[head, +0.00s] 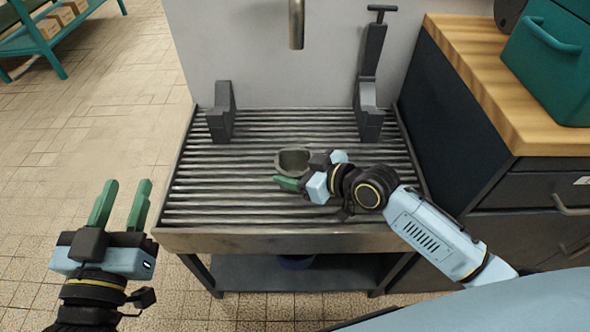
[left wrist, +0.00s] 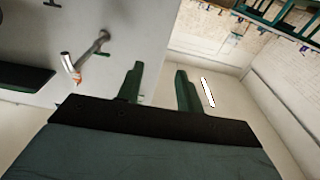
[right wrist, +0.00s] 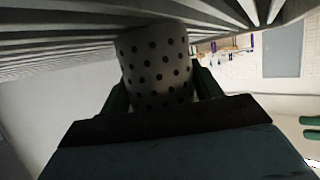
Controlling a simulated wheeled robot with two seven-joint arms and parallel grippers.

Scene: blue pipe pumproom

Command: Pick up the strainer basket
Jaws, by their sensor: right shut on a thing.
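The strainer basket (head: 294,160) is a grey cup-like piece on the ribbed metal rack, near its middle. In the right wrist view the basket (right wrist: 155,65) shows a perforated wall with dark round holes, between the green fingers. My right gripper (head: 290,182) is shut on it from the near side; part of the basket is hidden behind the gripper. Whether the basket touches the ribs cannot be told. My left gripper (head: 122,205) is open and empty, left of the rack's front corner; its two green fingers also show apart in the left wrist view (left wrist: 157,85).
The ribbed rack (head: 210,185) has two grey brackets (head: 221,112) (head: 368,110) at the back. A pipe (head: 296,25) hangs above it. A wooden-topped cabinet (head: 500,85) with a teal box (head: 552,62) stands right. Floor at left is clear; a teal shelf (head: 45,38) stands beyond.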

